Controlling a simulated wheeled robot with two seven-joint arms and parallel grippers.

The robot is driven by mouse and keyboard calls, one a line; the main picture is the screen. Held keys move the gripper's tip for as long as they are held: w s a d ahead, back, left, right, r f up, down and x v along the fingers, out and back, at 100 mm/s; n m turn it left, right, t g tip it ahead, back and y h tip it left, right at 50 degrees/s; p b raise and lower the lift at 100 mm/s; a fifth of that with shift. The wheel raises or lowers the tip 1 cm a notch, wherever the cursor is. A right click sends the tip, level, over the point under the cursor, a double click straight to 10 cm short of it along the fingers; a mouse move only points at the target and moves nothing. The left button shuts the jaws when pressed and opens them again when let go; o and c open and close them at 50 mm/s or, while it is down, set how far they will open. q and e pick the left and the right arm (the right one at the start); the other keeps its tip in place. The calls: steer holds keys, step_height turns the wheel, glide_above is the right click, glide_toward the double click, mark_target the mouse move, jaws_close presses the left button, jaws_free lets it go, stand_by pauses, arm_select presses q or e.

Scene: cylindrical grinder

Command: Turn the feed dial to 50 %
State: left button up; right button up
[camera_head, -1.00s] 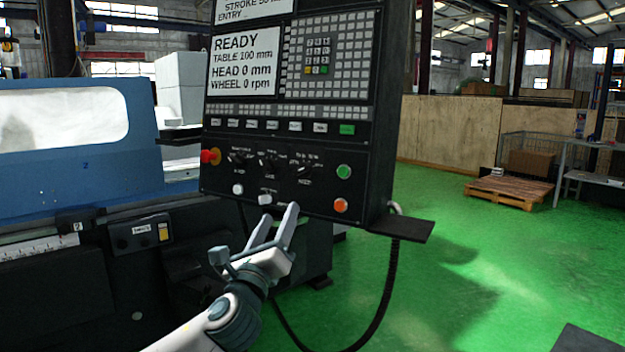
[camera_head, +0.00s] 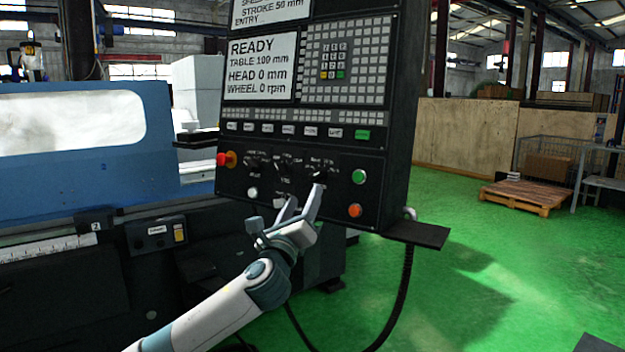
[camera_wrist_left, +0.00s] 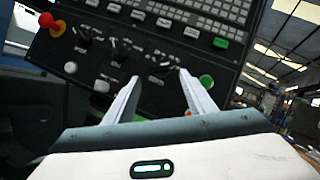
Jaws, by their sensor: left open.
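The control panel (camera_head: 232,182) carries a row of three dark rotary dials: a left dial (camera_head: 258,163), a middle dial (camera_head: 285,163) and a right dial (camera_head: 320,174). Their labels are too small to read, so I cannot tell which is the feed dial or its setting. My left gripper (camera_head: 304,194) is open and empty, its fingers pointing up at the panel just below the right dial. In the left wrist view the right dial (camera_wrist_left: 160,65) shows between and just beyond the fingertips (camera_wrist_left: 160,75). Contact cannot be told. My right gripper is not in view.
A red knob (camera_head: 222,159) sits left of the dials. A green button (camera_head: 359,176) and an orange button (camera_head: 355,210) sit right. A white button (camera_head: 252,192) is below. A small shelf (camera_head: 418,234) juts out at the panel's lower right. The screen (camera_head: 262,68) reads READY.

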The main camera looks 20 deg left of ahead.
mark_target(314, 176)
arm_select(q)
steer(key=x, duration=0.8)
steer(key=shift+w+r, duration=0.2)
steer(key=shift+w, duration=0.3)
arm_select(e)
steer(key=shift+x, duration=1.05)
arm_select(q)
steer(key=shift+p, duration=0.3)
steer(key=c, duration=1)
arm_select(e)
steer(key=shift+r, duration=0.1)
